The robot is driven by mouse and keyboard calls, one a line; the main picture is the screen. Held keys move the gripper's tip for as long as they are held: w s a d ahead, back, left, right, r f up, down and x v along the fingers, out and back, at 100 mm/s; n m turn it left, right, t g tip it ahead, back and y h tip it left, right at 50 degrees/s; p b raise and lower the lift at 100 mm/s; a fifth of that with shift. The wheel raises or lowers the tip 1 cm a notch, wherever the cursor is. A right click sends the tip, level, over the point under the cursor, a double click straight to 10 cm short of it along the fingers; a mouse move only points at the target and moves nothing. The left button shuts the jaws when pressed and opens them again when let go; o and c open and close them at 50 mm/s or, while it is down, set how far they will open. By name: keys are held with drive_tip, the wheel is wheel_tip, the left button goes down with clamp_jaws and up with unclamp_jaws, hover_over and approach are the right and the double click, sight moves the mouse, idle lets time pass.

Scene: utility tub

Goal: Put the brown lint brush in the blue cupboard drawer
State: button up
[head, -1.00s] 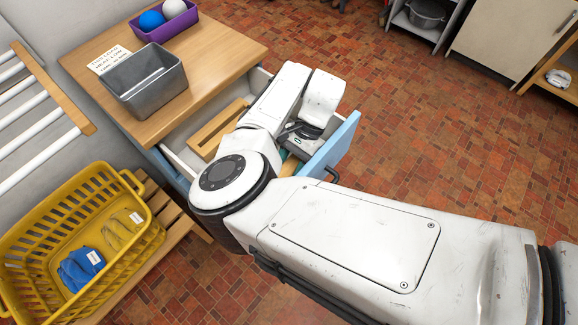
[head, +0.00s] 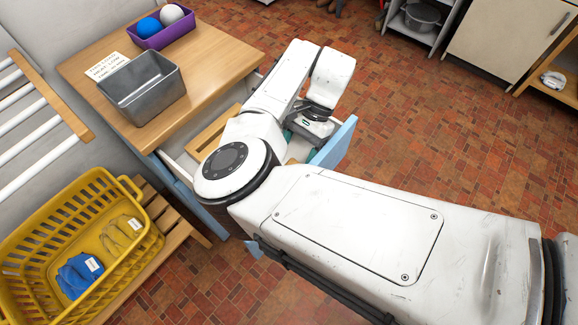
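The blue cupboard drawer (head: 335,141) is pulled out from the wood-topped cupboard, its blue front facing right. My gripper (head: 305,138) is over the drawer, close to the front panel. My wrist and arm cover most of the drawer, and the fingertips are hidden, so I cannot tell whether they are open or shut. A small teal patch shows beside the gripper. A light wooden piece (head: 211,131) lies in the drawer's left part. I cannot make out the brown lint brush; it may be hidden behind my arm.
A grey metal bin (head: 143,92), a paper label (head: 107,66) and a purple tray (head: 160,36) with a blue and a white ball stand on the cupboard top (head: 205,68). A yellow basket (head: 140,195) with gloves sits at lower left. Brick floor is clear to the right.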

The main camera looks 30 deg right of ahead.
drive_tip(key=p+v, duration=0.1)
drive_tip(key=v, duration=0.5)
drive_tip(key=shift+r, duration=0.15)
